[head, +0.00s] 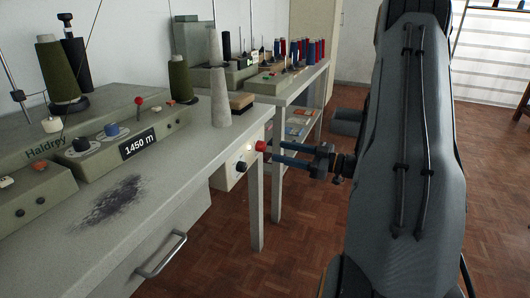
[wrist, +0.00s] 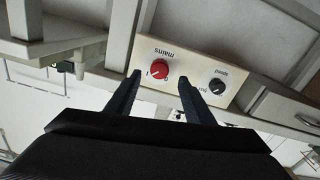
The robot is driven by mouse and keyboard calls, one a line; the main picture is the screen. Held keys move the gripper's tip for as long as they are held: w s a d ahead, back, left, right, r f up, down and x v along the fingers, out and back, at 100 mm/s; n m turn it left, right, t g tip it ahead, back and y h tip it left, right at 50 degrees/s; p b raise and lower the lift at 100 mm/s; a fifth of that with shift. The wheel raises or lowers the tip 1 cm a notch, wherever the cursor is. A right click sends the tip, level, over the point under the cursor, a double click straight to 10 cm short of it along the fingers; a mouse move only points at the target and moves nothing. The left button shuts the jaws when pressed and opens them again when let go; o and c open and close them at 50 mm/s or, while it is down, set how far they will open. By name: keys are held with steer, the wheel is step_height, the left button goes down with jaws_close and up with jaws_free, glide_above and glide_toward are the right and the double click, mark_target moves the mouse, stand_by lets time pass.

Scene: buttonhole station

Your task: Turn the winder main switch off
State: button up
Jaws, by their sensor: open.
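The main switch is a red rotary knob marked "mains" (wrist: 159,69) on a cream panel (wrist: 205,68) on the table's end. The wrist view shows it upside down, with a 1 and a 0 beside it. A light mark on the knob seems to point toward the 1, but it is small. The red knob (head: 261,146) also shows in the head view. My gripper (head: 273,152) is open, its two blue fingers pointing at the panel. In the wrist view the fingertips (wrist: 159,78) appear on either side of the knob; I cannot tell whether they touch it.
A black speed knob (wrist: 218,84) sits beside the switch on the same panel. The grey winder (head: 100,150) with its thread cones stands on the table (head: 180,190). A second table (head: 285,85) with spools is behind.

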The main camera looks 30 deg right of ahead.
mark_target(265, 148)
steer(key=shift+b+x, duration=0.45)
steer(key=shift+x, duration=2.75)
steer(key=c, duration=1)
steer(key=shift+c, duration=0.2)
